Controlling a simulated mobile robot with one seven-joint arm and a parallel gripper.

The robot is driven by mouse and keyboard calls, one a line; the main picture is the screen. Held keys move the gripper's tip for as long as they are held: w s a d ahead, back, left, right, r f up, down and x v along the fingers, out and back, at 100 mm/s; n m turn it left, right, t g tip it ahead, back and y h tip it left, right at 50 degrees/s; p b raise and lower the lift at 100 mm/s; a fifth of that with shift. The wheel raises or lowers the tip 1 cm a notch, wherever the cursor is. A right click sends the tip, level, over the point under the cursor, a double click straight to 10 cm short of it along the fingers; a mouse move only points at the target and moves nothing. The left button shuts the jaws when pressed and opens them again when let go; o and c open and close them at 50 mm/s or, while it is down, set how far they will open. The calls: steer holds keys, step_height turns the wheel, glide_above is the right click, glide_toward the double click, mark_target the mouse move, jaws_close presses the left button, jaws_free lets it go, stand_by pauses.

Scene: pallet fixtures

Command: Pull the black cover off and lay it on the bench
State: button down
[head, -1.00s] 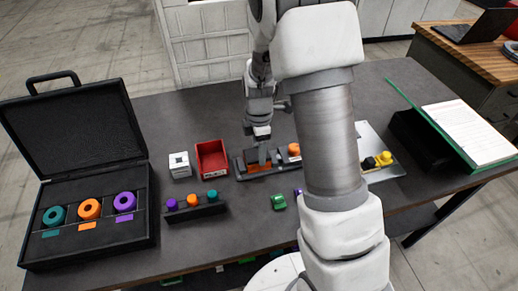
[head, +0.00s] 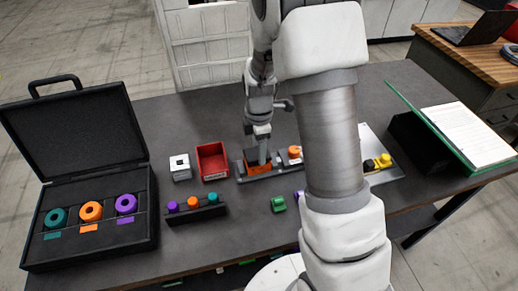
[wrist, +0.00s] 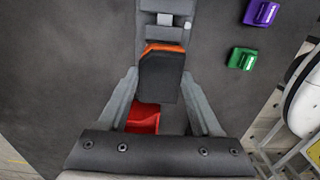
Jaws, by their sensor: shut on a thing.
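My gripper (head: 258,160) points down over the left part of a grey fixture (head: 283,169) on the bench (head: 240,230). In the wrist view, my gripper (wrist: 160,98) is shut on the black cover (wrist: 159,78), which sits between its two grey fingers. An orange block (head: 259,169) shows just below the fingers in the head view. It also shows in the wrist view as a thin orange strip (wrist: 164,47) along the cover's far edge. The cover is hard to make out in the head view, and I cannot tell whether it still touches the block.
A red bin (head: 212,161) and white cube (head: 180,167) stand left of the fixture. A rack of coloured knobs (head: 196,209) and a green block (head: 278,204) lie nearer. An open black case (head: 151,224) is at left. Bare bench lies between case and rack.

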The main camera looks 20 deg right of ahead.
steer(key=shift+r+p, duration=1.25)
steer(key=shift+r, duration=0.95)
steer(key=shift+d, duration=0.1)
